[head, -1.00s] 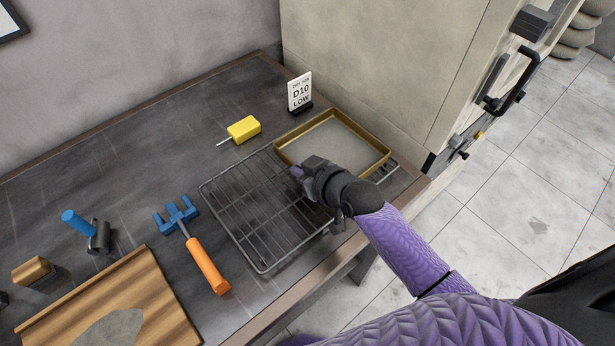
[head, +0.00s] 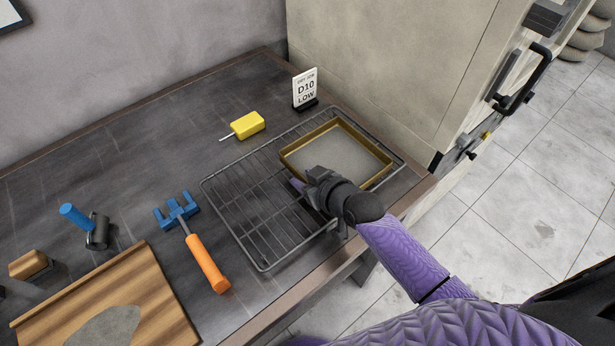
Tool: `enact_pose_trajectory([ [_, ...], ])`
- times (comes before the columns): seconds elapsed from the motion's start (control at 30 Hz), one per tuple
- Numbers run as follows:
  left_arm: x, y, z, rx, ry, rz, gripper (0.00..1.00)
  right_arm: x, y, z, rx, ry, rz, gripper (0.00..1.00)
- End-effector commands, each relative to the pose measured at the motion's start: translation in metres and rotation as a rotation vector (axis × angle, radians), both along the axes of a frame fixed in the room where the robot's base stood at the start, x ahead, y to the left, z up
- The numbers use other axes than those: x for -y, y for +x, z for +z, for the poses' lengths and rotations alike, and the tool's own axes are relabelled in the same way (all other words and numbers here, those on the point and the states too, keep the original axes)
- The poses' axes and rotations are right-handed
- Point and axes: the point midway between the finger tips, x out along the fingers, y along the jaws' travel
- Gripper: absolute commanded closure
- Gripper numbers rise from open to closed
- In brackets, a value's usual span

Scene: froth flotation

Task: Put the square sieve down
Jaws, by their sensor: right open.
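The square sieve (head: 338,158) has a brass-coloured rim and a pale grey mesh. It lies flat on the right part of a dark wire rack (head: 262,210) on the bench. My right gripper (head: 302,185) is open at the sieve's near left corner, over the rack. The gripper body hides that corner, and I cannot tell whether the fingers touch the rim. My left gripper is not in view.
A yellow-handled tool (head: 248,124) and a D10 LOW sign (head: 305,90) stand behind the rack. A blue clamp-like tool with an orange handle (head: 207,263), a blue-handled roller (head: 97,230) and a wooden board (head: 150,300) are left. A cabinet (head: 390,60) borders the right.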

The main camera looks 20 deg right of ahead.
Motion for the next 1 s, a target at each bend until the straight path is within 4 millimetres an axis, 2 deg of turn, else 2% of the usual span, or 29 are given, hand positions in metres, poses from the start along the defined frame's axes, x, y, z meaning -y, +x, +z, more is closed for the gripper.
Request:
enact_pose_trajectory([
  [0.07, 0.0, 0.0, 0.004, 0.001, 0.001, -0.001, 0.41, 0.0, 0.0, 0.005, 0.001, 0.0, 0.0, 0.59],
  [0.17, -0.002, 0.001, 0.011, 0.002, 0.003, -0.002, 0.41, 0.005, -0.014, 0.012, -0.002, -0.001, -0.001, 0.59],
  [0.4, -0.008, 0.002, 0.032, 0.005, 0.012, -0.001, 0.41, 0.023, -0.066, 0.044, -0.003, -0.001, 0.001, 0.59],
  [0.53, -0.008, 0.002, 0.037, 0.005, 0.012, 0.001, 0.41, 0.031, -0.089, 0.055, -0.003, -0.001, 0.001, 0.59],
  [0.7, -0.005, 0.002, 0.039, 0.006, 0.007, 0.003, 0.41, 0.035, -0.099, 0.061, 0.0, 0.001, 0.0, 0.59],
  [1.0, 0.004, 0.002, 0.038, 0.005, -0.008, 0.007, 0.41, 0.035, -0.099, 0.06, 0.0, 0.001, 0.0, 0.59],
])
